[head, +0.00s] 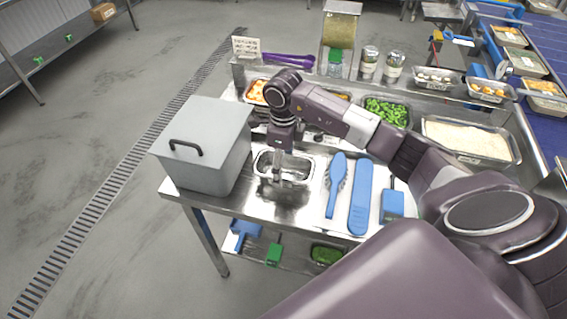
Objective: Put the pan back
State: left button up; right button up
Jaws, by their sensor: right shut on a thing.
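A small, shiny metal pan (305,172) is at the front of the steel table, just right of the big grey lidded box. It looks empty. My right arm reaches in from the right, and my right gripper (279,172) points down at the pan and is shut on it. The fingertips are small and partly lost against the shiny metal, so the exact grip point is hard to see. I cannot tell whether the pan touches the table. My left gripper is not in view.
The grey box (205,150) stands close on the left. A blue brush (337,180), a blue paddle (361,195) and a blue scraper (391,205) lie to the right. Behind are pans of greens (387,112) and rice (465,138), partly behind my arm.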

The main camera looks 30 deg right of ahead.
jog(key=shift+f, duration=0.2)
jog(key=o, duration=1.7)
jog(key=shift+c, duration=0.2)
jog(key=shift+r, duration=0.15)
jog(key=shift+r, duration=0.2)
notch_tip(320, 180, up, 12)
jog(key=b, duration=0.3)
jog(key=shift+b, duration=0.4)
jog(key=shift+s+f, duration=0.1)
jog(key=shift+f, duration=0.05)
